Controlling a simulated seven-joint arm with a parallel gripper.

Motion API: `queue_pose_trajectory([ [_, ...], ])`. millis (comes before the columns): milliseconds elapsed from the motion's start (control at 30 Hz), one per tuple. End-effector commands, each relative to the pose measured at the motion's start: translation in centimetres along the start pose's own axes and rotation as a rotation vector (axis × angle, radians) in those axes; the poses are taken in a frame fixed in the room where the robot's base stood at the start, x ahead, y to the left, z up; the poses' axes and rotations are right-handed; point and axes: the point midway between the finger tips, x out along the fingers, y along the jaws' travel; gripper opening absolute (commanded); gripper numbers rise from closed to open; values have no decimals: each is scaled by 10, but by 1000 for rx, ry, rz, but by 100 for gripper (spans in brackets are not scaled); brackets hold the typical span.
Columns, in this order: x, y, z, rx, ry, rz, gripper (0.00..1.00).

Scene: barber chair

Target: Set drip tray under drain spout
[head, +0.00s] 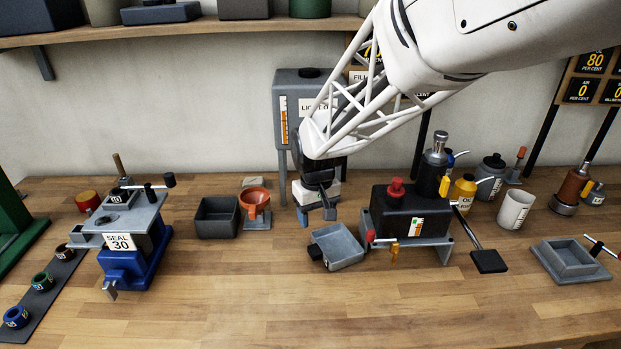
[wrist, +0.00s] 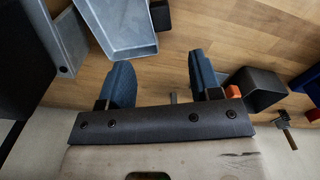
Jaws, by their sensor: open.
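A shallow grey tray (head: 338,247), likely the drip tray, sits on the bench left of the black tank unit (head: 403,212). It also shows at the top of the wrist view (wrist: 118,24). A small orange-yellow spout (head: 394,252) hangs at the front of the tank's stand, right of the tray and apart from it. The bench directly below the spout looks bare. My gripper (head: 316,214) is open and empty, just behind and above the tray. Its two blue-grey fingers (wrist: 162,82) show apart in the wrist view, and neither visibly touches the tray.
A dark open box (head: 217,217) and an orange funnel (head: 255,197) stand left of my gripper. A black pedal-like plate (head: 489,261) lies right of the tank. Another grey tray-like piece (head: 569,262) sits far right. The front of the bench is clear.

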Motion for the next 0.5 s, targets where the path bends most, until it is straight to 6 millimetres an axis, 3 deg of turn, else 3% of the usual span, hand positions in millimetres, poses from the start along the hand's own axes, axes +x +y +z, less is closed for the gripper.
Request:
queue_pose_trajectory([
  [267, -7, 4, 8, 12, 8, 1, 58],
  [500, -32, 16, 42, 63, 37, 6, 58],
])
